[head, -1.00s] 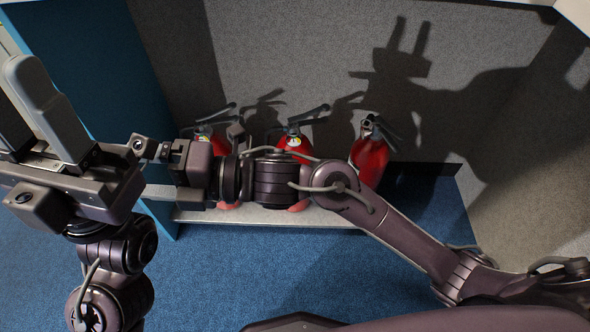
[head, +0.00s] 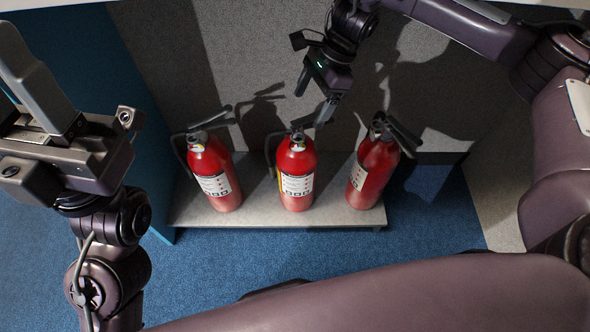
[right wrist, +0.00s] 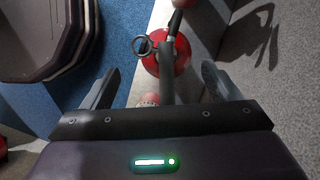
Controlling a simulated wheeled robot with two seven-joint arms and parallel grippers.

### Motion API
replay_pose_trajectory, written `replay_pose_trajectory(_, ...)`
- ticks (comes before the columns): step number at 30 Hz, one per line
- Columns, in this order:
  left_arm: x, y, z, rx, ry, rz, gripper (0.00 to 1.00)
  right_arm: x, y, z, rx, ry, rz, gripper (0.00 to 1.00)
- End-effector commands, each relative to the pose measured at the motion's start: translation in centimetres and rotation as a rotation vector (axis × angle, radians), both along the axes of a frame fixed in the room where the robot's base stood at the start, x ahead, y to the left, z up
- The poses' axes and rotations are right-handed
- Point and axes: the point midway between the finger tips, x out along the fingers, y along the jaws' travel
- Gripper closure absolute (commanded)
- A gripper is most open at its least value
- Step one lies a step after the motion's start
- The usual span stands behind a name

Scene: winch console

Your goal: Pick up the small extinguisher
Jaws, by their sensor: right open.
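Three red extinguishers stand upright in a row: a left one (head: 216,178), a middle one (head: 296,178) and a right one (head: 371,175). They look close in size, so I cannot tell which is the small one. My right gripper (head: 316,96) is open and empty, above and just behind the middle one's top. The right wrist view shows a red extinguisher (right wrist: 182,58) with its ring and dark handle ahead, between the finger lines.
The extinguishers stand on a low pale shelf (head: 270,217) above blue carpet (head: 300,247). A grey wall (head: 170,60) is close behind them and a blue panel (head: 95,90) closes the left side. Gaps between neighbouring extinguishers are narrow.

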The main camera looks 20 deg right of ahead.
Motion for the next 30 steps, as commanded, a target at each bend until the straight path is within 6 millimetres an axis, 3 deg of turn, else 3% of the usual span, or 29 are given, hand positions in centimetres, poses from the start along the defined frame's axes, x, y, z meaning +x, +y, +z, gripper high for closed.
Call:
replay_pose_trajectory(11, -0.1, 0.0, -0.8, 0.001, -0.020, 0.001, 0.64, -0.3, 0.9, -3.1, -0.006, -0.003, 0.009, 0.17)
replay_pose_trajectory(19, -0.4, -0.1, -1.4, 0.002, -0.058, 0.003, 0.64, -0.9, 2.4, -6.8, -0.007, -0.001, 0.009, 0.17)
replay_pose_trajectory(27, -0.4, -0.2, -1.1, 0.003, -0.061, 0.002, 0.64, -0.9, 2.7, -7.0, -0.006, -0.003, 0.006, 0.17)
replay_pose_trajectory(30, -0.4, -0.2, -1.1, 0.003, -0.061, 0.002, 0.64, -0.9, 2.6, -7.0, -0.006, -0.003, 0.006, 0.29)
